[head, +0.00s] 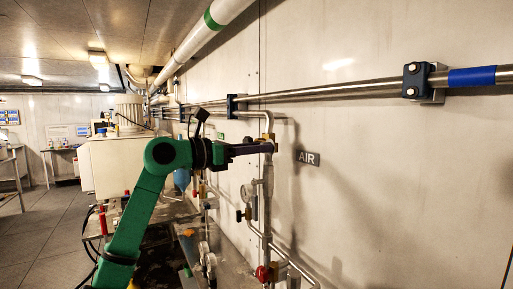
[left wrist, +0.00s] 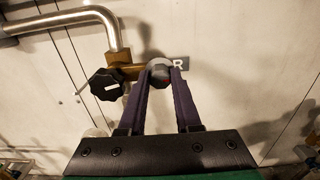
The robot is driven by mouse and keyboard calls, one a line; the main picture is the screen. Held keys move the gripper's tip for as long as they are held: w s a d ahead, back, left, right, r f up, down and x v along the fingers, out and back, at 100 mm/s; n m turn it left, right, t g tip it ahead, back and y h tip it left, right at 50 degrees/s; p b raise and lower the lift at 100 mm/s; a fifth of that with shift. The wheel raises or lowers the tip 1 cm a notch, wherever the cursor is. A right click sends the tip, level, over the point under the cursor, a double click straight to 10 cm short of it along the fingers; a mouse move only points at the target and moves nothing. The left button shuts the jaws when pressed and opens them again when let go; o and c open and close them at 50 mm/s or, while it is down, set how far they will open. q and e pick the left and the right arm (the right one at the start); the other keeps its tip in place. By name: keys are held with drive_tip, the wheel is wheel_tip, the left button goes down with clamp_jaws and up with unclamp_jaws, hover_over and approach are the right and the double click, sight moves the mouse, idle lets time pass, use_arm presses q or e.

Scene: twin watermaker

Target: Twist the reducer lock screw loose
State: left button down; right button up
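The reducer lock screw is a grey round head with a small red mark (left wrist: 159,72), seen in the left wrist view at the end of a brass fitting (left wrist: 122,67). My left gripper (left wrist: 163,76) has its two purple fingers on either side of the screw head, and they appear to touch it. In the head view my left gripper (head: 266,147) reaches right to the pipework by the wall, and its fingertips hide the screw. My right gripper is in neither view.
A black knob with a white bar (left wrist: 105,86) sits close left of the fingers. A bent steel pipe (left wrist: 104,18) rises from the fitting. An AIR label (head: 309,158) is on the wall. Valves with a red knob (head: 263,273) hang below.

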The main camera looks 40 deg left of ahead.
use_arm(q)
drive_tip(key=shift+n, duration=0.4)
drive_tip(key=n+b, duration=0.2)
drive_tip(key=n, duration=0.6)
drive_tip(key=n+b, duration=0.3)
drive_tip(key=n, duration=0.6)
drive_tip(key=shift+a+f, duration=0.15)
idle(0.3)
drive_tip(key=c, duration=0.6)
unclamp_jaws()
